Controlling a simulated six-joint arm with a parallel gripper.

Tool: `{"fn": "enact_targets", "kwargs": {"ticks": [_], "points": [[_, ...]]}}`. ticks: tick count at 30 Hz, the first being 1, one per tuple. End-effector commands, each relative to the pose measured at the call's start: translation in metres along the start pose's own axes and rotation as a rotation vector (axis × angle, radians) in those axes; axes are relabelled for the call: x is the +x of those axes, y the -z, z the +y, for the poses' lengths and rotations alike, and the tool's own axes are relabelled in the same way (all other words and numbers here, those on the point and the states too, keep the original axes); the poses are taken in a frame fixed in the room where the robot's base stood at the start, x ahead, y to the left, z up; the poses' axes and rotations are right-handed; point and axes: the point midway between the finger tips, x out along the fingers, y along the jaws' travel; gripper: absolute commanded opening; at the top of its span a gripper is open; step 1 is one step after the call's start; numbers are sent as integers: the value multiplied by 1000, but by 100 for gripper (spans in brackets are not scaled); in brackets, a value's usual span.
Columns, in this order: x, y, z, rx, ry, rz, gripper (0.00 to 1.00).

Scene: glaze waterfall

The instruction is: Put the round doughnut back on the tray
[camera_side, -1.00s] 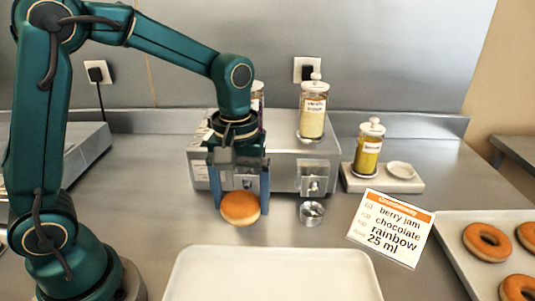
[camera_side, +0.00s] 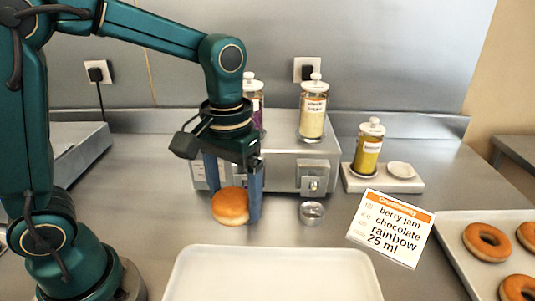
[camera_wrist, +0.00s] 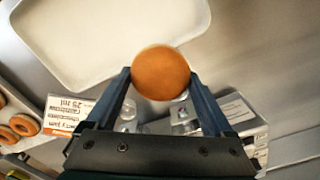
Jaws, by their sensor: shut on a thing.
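The round doughnut (camera_side: 230,206) is golden brown with no hole. My gripper (camera_side: 233,200) is shut on it and holds it in front of the dispenser. In the wrist view the doughnut (camera_wrist: 160,73) sits between the two fingertips of my gripper (camera_wrist: 160,82). A white empty tray (camera_side: 272,262) lies in the front middle of the counter, nearer the camera than the doughnut. In the wrist view the white tray (camera_wrist: 75,45) shows at the upper left. At the right, another tray (camera_side: 460,262) holds several ring doughnuts (camera_side: 487,242).
A steel dispenser (camera_side: 290,150) with labelled jars (camera_side: 313,108) stands behind my gripper. A small metal cup (camera_side: 311,212) is to its right. A yellow jar (camera_side: 368,150) sits on a pale stand (camera_side: 382,182).

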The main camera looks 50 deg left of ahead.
Motion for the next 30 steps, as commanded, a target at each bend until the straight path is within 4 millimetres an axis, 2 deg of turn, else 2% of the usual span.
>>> {"fn": "enact_targets", "kwargs": {"ticks": [16, 23, 30], "points": [[61, -40, 94, 28, 2, -2, 31], [73, -45, 106, 21, 2, -1, 31], [105, -45, 106, 20, 3, -2, 31]]}}
